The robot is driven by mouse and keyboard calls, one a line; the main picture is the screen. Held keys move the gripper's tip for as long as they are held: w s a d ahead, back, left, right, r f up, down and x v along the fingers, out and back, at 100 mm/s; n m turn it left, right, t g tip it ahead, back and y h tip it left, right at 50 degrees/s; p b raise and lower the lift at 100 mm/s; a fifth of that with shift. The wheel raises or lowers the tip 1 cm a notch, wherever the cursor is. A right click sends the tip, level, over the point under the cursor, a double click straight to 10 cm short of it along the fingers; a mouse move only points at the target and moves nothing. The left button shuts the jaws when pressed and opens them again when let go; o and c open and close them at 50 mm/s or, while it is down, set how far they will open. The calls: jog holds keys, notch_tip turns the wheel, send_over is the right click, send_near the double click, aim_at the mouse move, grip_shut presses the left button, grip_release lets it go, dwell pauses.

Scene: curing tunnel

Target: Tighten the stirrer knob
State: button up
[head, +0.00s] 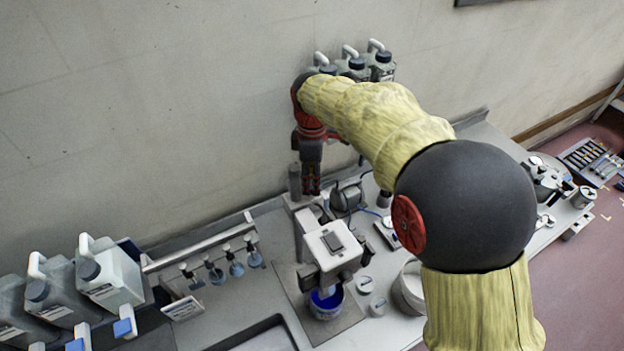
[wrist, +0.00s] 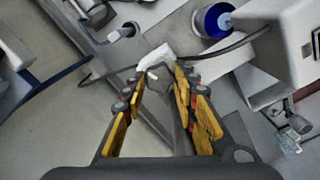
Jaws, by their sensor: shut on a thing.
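The stirrer (head: 333,243) has a pale boxy head on a post and stands on the bench above a blue-filled pot (head: 326,302). In the wrist view the stirrer head (wrist: 278,45) is at upper right, and the pot (wrist: 213,20) is at the top. My gripper (head: 312,190) points down beside the stirrer post, behind the head. In the wrist view its yellow-padded fingers (wrist: 158,72) close together at their tips beside a white part of the stirrer.
Several grey jugs (head: 108,270) stand at left, and more jugs (head: 381,62) stand by the wall behind my arm. A rack with hanging blue-tipped tools (head: 215,272) is left of the stirrer. Small cups (head: 377,305) and a white tub (head: 408,290) crowd its right side.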

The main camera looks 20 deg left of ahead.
jog(key=o, duration=1.2)
jog(key=shift+c, duration=0.2)
jog(key=shift+r, duration=0.1)
notch_tip(320, 180, up, 12)
